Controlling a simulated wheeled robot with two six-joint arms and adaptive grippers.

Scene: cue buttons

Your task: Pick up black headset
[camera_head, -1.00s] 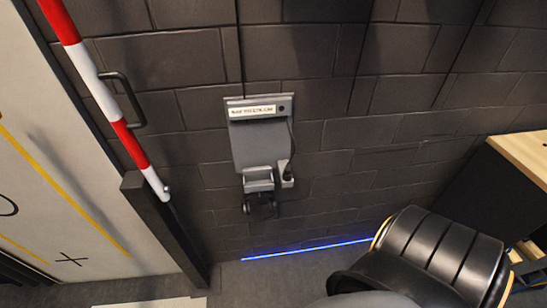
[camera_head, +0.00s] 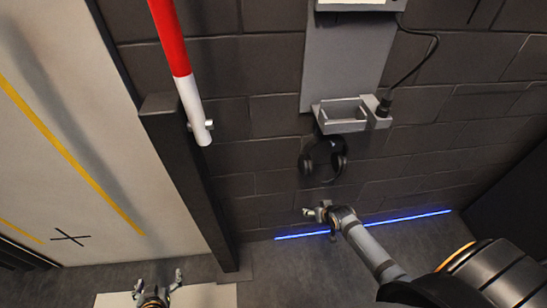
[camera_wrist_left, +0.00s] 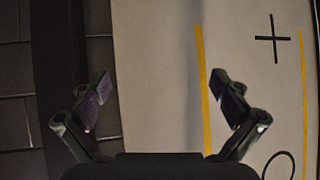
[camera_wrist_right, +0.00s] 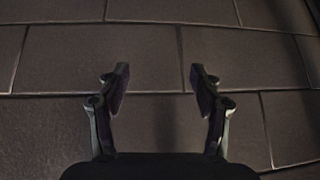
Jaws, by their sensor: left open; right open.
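The black headset (camera_head: 340,161) hangs against the dark wall below a grey holder (camera_head: 345,126), right of centre in the head view. My right gripper (camera_head: 318,214) is open, below the headset in that view and apart from it. In the right wrist view, the open right gripper (camera_wrist_right: 159,82) has nothing between its fingers and faces bare wall. My left gripper (camera_head: 158,283) is open and empty at the bottom left, well away from the headset. It also shows open in the left wrist view (camera_wrist_left: 160,88), facing a pale panel. Neither wrist view shows the headset.
A black cable (camera_head: 433,55) runs into a plug on the holder's right. A red and white pole (camera_head: 174,50) and dark post (camera_head: 190,180) stand to the left. A blue light strip (camera_head: 400,219) runs along the wall's foot.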

